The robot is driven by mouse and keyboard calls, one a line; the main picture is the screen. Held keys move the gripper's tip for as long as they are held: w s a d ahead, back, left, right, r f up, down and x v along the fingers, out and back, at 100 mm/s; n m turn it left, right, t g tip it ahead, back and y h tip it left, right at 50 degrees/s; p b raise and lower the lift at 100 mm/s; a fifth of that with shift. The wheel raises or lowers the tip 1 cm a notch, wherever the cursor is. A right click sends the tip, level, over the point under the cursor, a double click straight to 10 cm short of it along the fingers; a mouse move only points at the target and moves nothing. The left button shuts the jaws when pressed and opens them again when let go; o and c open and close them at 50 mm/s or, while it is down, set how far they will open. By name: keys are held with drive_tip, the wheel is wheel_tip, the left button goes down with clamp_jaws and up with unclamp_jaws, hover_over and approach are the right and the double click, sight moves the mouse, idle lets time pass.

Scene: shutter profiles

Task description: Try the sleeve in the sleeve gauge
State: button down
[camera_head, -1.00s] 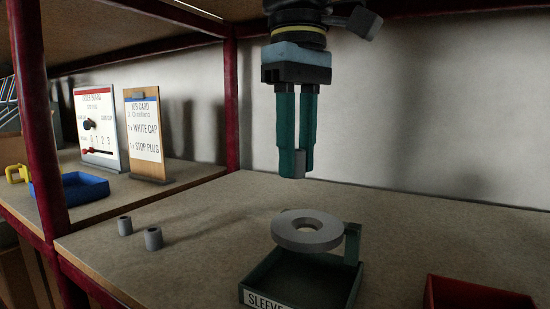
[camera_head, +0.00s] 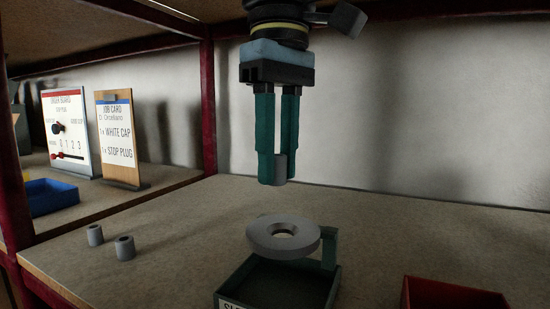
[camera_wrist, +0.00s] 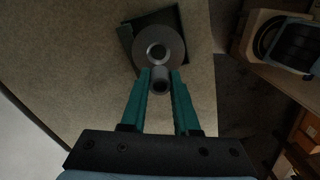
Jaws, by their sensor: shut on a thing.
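My gripper (camera_head: 278,170) is shut on a small grey sleeve (camera_head: 280,168) and holds it upright in the air. The sleeve gauge is a grey ring (camera_head: 262,236) with a central hole, carried on a green bracket above a dark green tray (camera_head: 334,290) with a partly cut-off label. The held sleeve is above the ring and apart from it in the head view. In the wrist view the sleeve (camera_wrist: 160,84) shows between the fingertips (camera_wrist: 160,78), just below the ring's hole, overlapping the near edge of the ring (camera_wrist: 175,42).
Two more grey sleeves stand on the shelf at left, one (camera_head: 95,235) behind the other (camera_head: 125,248). A red bin (camera_head: 450,295) is at the front right. A blue tray (camera_head: 50,197), an order board (camera_head: 68,130) and a job card (camera_head: 121,140) stand at far left.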

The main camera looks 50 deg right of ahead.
drive_tip(key=shift+s+d+r, duration=0.15)
drive_tip(key=shift+s+r, duration=0.2)
drive_tip(key=shift+r, duration=0.45)
wheel_tip(320, 180, down, 6)
drive_tip(key=b, duration=0.6)
drive_tip(key=shift+s+r, duration=0.15)
drive_tip(key=shift+f, duration=0.75)
drive_tip(key=shift+f, duration=0.25)
idle(0.7)
drive_tip(key=c, duration=0.6)
unclamp_jaws()
drive_tip(key=shift+a+f, duration=0.1)
drive_tip(key=shift+a, duration=0.1)
drive_tip(key=shift+p, duration=0.35)
